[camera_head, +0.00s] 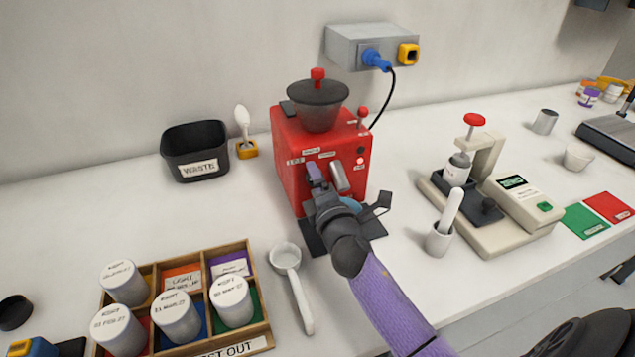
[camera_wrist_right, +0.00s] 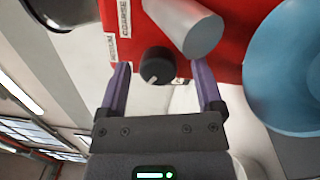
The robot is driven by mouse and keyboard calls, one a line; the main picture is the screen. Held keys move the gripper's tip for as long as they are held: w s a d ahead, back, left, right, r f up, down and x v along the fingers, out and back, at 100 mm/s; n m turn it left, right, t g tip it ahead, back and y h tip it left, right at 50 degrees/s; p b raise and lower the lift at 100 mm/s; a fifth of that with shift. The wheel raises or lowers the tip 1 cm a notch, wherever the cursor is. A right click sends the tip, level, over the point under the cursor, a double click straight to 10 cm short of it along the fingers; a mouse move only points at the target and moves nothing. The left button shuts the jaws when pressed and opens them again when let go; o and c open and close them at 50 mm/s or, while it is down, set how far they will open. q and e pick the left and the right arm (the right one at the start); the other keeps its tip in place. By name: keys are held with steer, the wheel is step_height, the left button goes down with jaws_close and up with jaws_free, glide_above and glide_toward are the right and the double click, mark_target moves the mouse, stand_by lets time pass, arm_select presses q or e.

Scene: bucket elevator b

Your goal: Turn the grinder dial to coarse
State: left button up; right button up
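The red grinder (camera_head: 290,185) stands on the white counter with a dark hopper on top. Its black dial (camera_wrist_right: 157,64) shows in the right wrist view, with a short pale mark pointing down and slightly left there. A label reading COARSE (camera_wrist_right: 124,17) is on the red face beside the dial. In the head view the dial is hidden by my gripper. My right gripper (camera_wrist_right: 160,80) is open, its purple fingers on either side of the dial with visible gaps. In the head view it (camera_head: 316,178) is at the grinder's front. My left gripper is out of view.
A grey spout (camera_head: 340,177) and a blue cup (camera_wrist_right: 293,65) are close beside the dial. A wooden tray (camera_head: 256,283) with several jars and a scoop (camera_head: 286,258) lie at front left. A press (camera_head: 485,150) stands to the right. A waste bin (camera_head: 195,145) is behind left.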

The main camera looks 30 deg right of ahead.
steer(key=v, duration=1)
